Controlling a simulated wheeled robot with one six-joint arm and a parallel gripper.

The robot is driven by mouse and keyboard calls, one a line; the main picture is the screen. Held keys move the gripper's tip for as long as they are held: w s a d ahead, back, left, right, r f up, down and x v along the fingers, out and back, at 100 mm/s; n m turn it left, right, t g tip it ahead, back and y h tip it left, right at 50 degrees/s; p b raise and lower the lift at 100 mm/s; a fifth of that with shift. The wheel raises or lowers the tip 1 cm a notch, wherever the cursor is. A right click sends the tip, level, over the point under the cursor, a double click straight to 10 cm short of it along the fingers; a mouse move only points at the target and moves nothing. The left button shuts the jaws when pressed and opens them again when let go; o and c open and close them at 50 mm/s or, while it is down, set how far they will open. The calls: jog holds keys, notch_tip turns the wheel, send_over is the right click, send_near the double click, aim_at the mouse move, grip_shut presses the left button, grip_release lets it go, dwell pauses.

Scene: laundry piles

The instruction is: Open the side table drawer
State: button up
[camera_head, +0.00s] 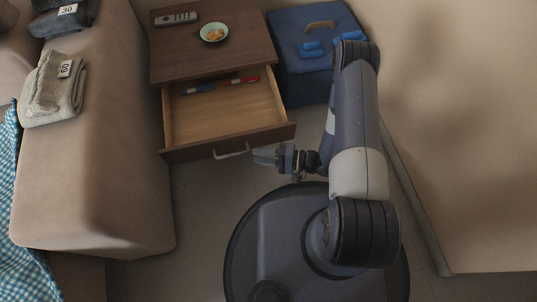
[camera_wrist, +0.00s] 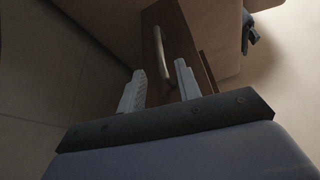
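The side table (camera_head: 190,48) has a dark wood top, and its drawer (camera_head: 225,112) is pulled well out, showing a light wood inside. A pale curved handle (camera_head: 232,152) is on the drawer front. In the wrist view the handle (camera_wrist: 162,54) lies just beyond my fingertips, roughly in line with the gap between them. My gripper (camera_head: 264,156) is close to the drawer front, just right of the handle. In the wrist view my gripper (camera_wrist: 160,84) has its two fingers apart with nothing between them.
The drawer holds a red pen-like item (camera_head: 242,80) and a blue one (camera_head: 197,89). A remote (camera_head: 176,18) and a bowl (camera_head: 214,33) are on the tabletop. A blue box (camera_head: 305,70) stands right; a beige sofa (camera_head: 100,120) stands left. Floor (camera_head: 205,210) before the drawer is clear.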

aim_at(236, 154)
jog(key=shift+s+d, duration=0.15)
jog(key=shift+d, duration=0.95)
jog(key=shift+a, duration=0.1)
jog(key=shift+w+a+f+b, duration=0.1)
jog(key=shift+w+a+b, duration=0.2)
jog(key=shift+a, duration=1.45)
jog(key=shift+w+a+f+b, duration=0.2)
jog(key=shift+a+b, duration=0.25)
jog(key=shift+a, duration=1.35)
jog(key=shift+w+a+f+b, duration=0.1)
jog(key=shift+w+a+b, duration=0.25)
jog(key=shift+a, duration=1.4)
jog(key=shift+r, duration=0.1)
